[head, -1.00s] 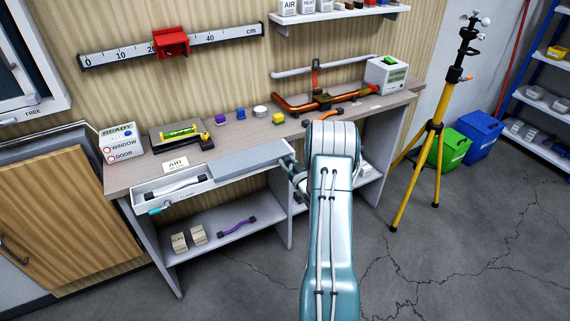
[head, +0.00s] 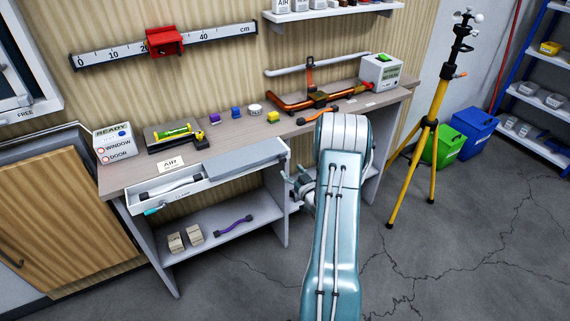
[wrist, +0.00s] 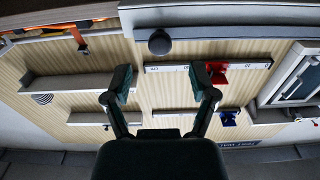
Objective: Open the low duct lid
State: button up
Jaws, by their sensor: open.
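No part is clearly marked as the low duct lid. A long white open-topped tray (head: 163,206) juts from the bench front, with a flat grey panel (head: 247,158) over its right part and a dark-ended bar inside its left part. A teal knob (head: 153,211) sits at its left front. My gripper (head: 297,192) is just right of the tray's right end, apart from it and partly hidden by my arm. In the wrist view my gripper (wrist: 160,84) is open, with nothing between its fingers. A dark round knob (wrist: 159,42) shows beyond them, by a pale box edge (wrist: 220,16).
The bench top (head: 225,137) carries small coloured blocks, orange pipework (head: 300,101) and a white box (head: 381,71). A lower shelf (head: 205,240) holds wooden blocks and a purple-handled piece. A yellow tripod (head: 431,150) stands right. The floor in front is clear.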

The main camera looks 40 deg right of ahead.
jog(key=v, duration=0.5)
jog(key=shift+s, duration=0.2)
jog(key=w+a+r+n+g, duration=0.25)
jog(key=w+a+r, duration=0.4)
jog(key=r, duration=0.35)
jog(key=a+r+g, duration=0.4)
jog(key=a+r, duration=0.5)
jog(key=a, duration=0.1)
jog(key=s+a+r+g+y, duration=0.2)
jog(key=s+a+r, duration=0.1)
jog(key=s+a, duration=0.8)
jog(key=s+a+r+g+y, duration=0.3)
jog(key=s+a, duration=0.8)
jog(key=shift+s+a+r+n, duration=0.2)
jog(key=shift+a+r+n, duration=0.05)
jog(key=shift+n, duration=0.1)
